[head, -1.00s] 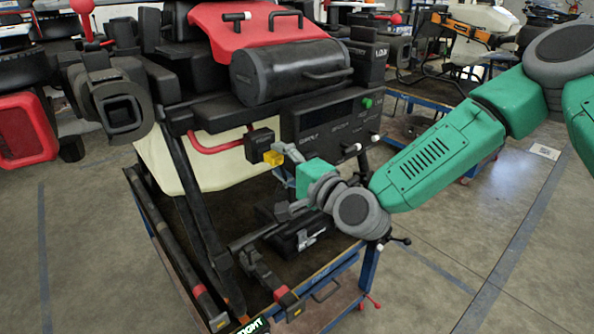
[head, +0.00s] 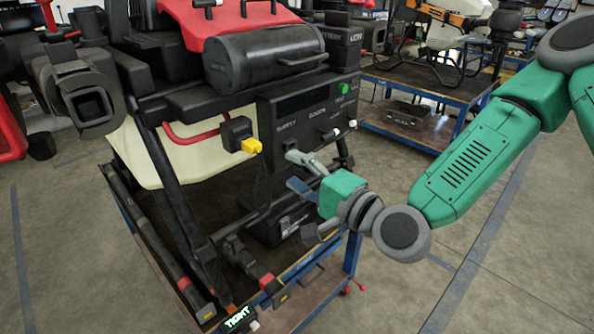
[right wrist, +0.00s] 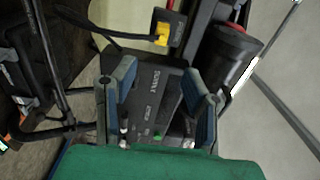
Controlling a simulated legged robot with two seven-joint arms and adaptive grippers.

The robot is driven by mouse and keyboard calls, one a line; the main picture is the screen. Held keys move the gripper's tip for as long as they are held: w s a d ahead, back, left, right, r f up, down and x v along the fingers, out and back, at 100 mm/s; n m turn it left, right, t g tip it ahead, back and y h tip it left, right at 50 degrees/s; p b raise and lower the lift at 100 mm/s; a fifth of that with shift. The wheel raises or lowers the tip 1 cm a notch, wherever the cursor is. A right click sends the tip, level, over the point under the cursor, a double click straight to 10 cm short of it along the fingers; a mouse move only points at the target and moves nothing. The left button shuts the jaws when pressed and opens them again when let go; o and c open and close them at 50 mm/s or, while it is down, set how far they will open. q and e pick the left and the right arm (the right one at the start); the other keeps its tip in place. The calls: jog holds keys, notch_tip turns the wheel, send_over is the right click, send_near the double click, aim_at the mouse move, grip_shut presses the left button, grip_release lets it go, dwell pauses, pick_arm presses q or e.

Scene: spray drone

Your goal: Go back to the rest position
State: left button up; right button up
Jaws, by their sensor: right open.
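The spray drone stands on a blue-framed cart (head: 352,262), with a red top (head: 225,22), a black cylinder (head: 268,56) and a black control panel (head: 308,115) on its front. A black box with a yellow plug (head: 252,146) sits left of the panel; the plug also shows in the right wrist view (right wrist: 161,36). My right gripper (head: 298,172) is open and empty in front of the panel, apart from the plug. In the right wrist view its fingers (right wrist: 160,85) are spread, with the panel beyond them. My left gripper is not in view.
A green button (head: 343,88) and white-tipped switches are on the panel. Black legs with red bands (head: 182,283) reach over the cart's front. Another cart (head: 395,128) with a drone stands behind at right. The floor (head: 500,270) at right is clear.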

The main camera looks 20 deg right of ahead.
dwell(0.3)
jog(key=s+a+f+n+g+b, duration=0.2)
jog(key=s+f+n+g, duration=0.25)
jog(key=f, duration=0.75)
jog(key=s+a+f+n+g+b, duration=0.15)
jog(key=s+f+n+g, duration=0.35)
jog(key=f, duration=0.7)
pick_arm(q)
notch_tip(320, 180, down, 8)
jog(key=b, duration=0.4)
pick_arm(e)
jog(key=s+d+f+n+g+h, duration=0.2)
jog(key=s+d+f, duration=0.3)
jog(key=s+f, duration=0.3)
jog(key=s+d+f+n+g+h, duration=0.3)
jog(key=s+d+f+g+h, duration=0.1)
jog(key=s+f, duration=0.4)
jog(key=shift+s+d+f+g, duration=0.15)
jog(key=shift+s+d+g, duration=0.3)
jog(key=shift+s+d, duration=0.7)
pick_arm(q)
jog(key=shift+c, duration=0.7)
pick_arm(e)
jog(key=shift+c, duration=0.7)
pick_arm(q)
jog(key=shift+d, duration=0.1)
